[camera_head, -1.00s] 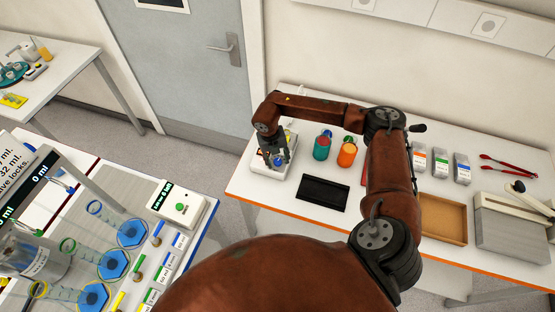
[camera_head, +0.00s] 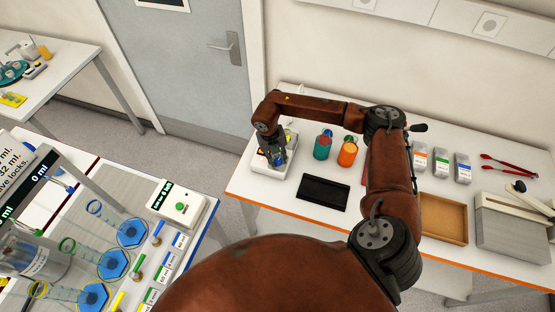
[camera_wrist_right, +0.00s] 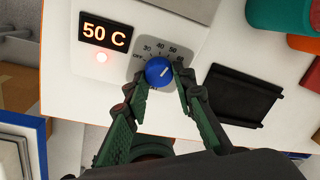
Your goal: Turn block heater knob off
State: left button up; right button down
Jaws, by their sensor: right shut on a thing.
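The block heater (camera_head: 258,170) is a white box at the left end of the right-hand table. In the wrist view its body (camera_wrist_right: 70,60) has a display (camera_wrist_right: 104,32) reading 50 C and a lit red lamp (camera_wrist_right: 101,57). Its round blue knob (camera_wrist_right: 159,71) sits on a grey dial (camera_wrist_right: 146,50) marked OFF at the left, then rising numbers. The knob's white line points up and right, toward the higher numbers. My right gripper (camera_head: 278,162) is over the heater; its green fingers (camera_wrist_right: 158,84) are shut on the knob from both sides. My left gripper is not in view.
A teal cup (camera_head: 321,148) and an orange cup (camera_head: 347,154) stand right of the heater. A black tray (camera_head: 323,193) lies near the table's front edge. At the left, another bench holds a white box with a green button (camera_head: 183,209).

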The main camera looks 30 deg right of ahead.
jog(key=shift+w+n+b, duration=0.1)
jog(key=shift+n+b, duration=0.25)
jog(key=shift+n, duration=0.05)
jog(key=n+b, duration=0.2)
jog(key=n, duration=0.1)
jog(key=shift+f+h, duration=0.1)
jog(key=shift+h, duration=0.3)
jog(key=n+b, duration=0.2)
jog(key=n, duration=0.2)
jog(key=shift+n+h, duration=0.3)
jog(key=shift+h, duration=0.1)
jog(key=n+t+b, duration=0.1)
jog(key=n+b, duration=0.1)
jog(key=n, duration=0.2)
jog(key=shift+a+h+b, duration=0.1)
jog(key=shift+h+b, duration=0.2)
jog(key=shift+h, duration=0.1)
jog(key=shift+n+t+b, duration=0.4)
jog(key=shift+n+b, duration=0.45)
jog(key=shift+n, duration=1.65)
jog(key=c, duration=1.6)
grip_release()
